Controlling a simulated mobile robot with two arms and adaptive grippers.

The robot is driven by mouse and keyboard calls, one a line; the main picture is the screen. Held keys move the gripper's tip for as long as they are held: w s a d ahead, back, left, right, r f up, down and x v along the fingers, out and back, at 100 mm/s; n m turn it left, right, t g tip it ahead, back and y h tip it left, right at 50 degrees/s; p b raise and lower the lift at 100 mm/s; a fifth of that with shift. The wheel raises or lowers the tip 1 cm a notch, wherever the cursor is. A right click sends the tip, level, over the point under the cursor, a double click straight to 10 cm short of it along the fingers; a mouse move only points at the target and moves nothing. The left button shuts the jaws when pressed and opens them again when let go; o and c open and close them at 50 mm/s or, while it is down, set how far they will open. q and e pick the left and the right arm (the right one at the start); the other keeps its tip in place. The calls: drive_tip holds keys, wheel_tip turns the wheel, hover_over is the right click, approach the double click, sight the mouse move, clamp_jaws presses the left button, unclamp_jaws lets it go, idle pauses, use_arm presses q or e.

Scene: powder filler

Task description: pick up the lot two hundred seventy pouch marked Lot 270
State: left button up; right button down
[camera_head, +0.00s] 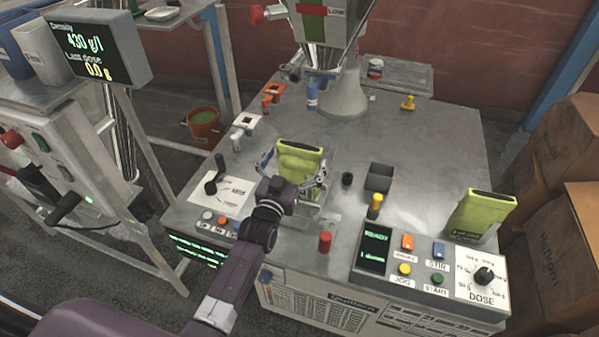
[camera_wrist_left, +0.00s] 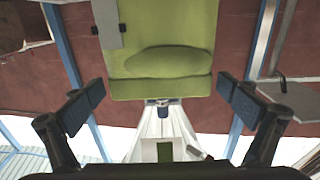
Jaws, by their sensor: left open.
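A yellow-green pouch (camera_head: 301,158) stands upright near the middle of the steel table, in a clear holder. Any lot marking on it cannot be read. My left gripper (camera_head: 296,167) is open, with one finger on each side of this pouch. In the left wrist view the pouch (camera_wrist_left: 163,65) fills the top middle, between the spread fingers (camera_wrist_left: 163,98), with a gap on both sides. A second yellow-green pouch (camera_head: 480,216) stands at the right behind the control panel; its small label is too blurred to read.
The filler hopper (camera_head: 325,25) stands behind the first pouch. A dark square cup (camera_head: 379,178), a red cylinder (camera_head: 325,241) and a yellow knob (camera_head: 375,204) are to the right. The dose panel (camera_head: 430,268) lines the front edge. Cardboard boxes (camera_head: 565,160) stand at far right.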

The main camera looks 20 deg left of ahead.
use_arm(q)
drive_tip(key=shift+w+f, duration=0.1)
drive_tip(key=shift+w, duration=0.95)
drive_tip(key=c, duration=1.6)
